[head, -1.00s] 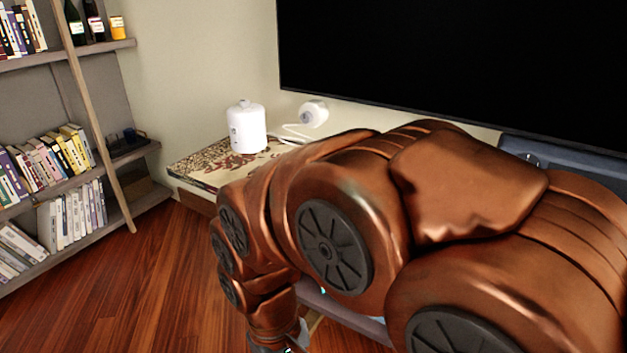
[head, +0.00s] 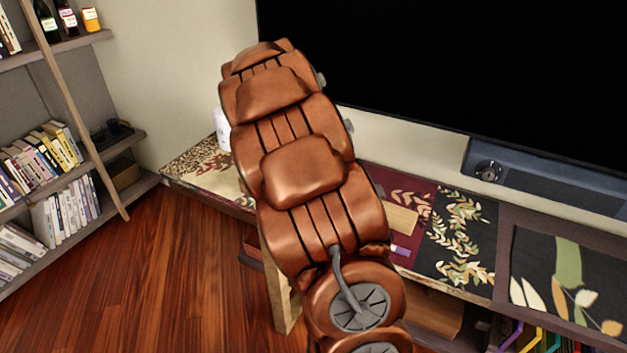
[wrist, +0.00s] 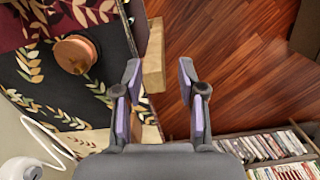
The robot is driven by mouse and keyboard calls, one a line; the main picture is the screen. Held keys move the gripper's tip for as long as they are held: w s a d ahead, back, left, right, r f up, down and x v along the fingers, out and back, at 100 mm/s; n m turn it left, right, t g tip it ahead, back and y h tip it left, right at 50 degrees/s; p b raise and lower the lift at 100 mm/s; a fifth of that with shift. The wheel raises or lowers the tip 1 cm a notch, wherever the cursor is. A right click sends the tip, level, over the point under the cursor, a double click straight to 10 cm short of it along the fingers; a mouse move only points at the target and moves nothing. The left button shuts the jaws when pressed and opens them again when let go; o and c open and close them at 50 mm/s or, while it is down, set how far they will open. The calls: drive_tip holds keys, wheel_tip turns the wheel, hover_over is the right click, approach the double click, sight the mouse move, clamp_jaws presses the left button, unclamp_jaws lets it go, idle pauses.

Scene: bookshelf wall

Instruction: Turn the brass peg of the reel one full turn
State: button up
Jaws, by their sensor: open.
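The reel (wrist: 76,50) is a round reddish-brown disc lying on a dark leaf-patterned runner in the upper left of the wrist view. A small brass peg (wrist: 80,66) shows on its face near the lower edge. My gripper (wrist: 160,85) is open and empty, its two purple-padded fingers spread apart. It is to the right of the reel in the wrist view, apart from it, over the table's edge and the floor. In the head view I cannot make out the reel or my gripper; my copper arm covers part of the table.
A white canister (head: 222,130) stands behind my arm; a white device (wrist: 20,169) with a cable is at the wrist view's lower left. A bookshelf (head: 90,195) is at left, a large black screen (head: 450,60) behind the table. A wooden leg (head: 281,290) stands below the table edge.

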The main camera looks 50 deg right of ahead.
drive_tip(key=w+d+n+p, duration=0.1)
drive_tip(key=d+p, duration=0.1)
drive_tip(key=d, duration=0.2)
drive_tip(key=w+d+p, duration=0.2)
drive_tip(key=d, duration=0.3)
drive_tip(key=w+d+n+t+p, duration=0.1)
drive_tip(key=w+d+p, duration=0.1)
drive_tip(key=d, duration=0.2)
drive_tip(key=shift+d+n+p, duration=0.15)
drive_tip(key=shift+n+p, duration=0.15)
drive_tip(key=shift+p, duration=0.1)
drive_tip(key=shift+d+f, duration=0.15)
drive_tip(key=shift+f, duration=0.4)
drive_tip(key=shift+f+p, duration=1.1)
drive_tip(key=shift+f, duration=2.45)
clamp_jaws()
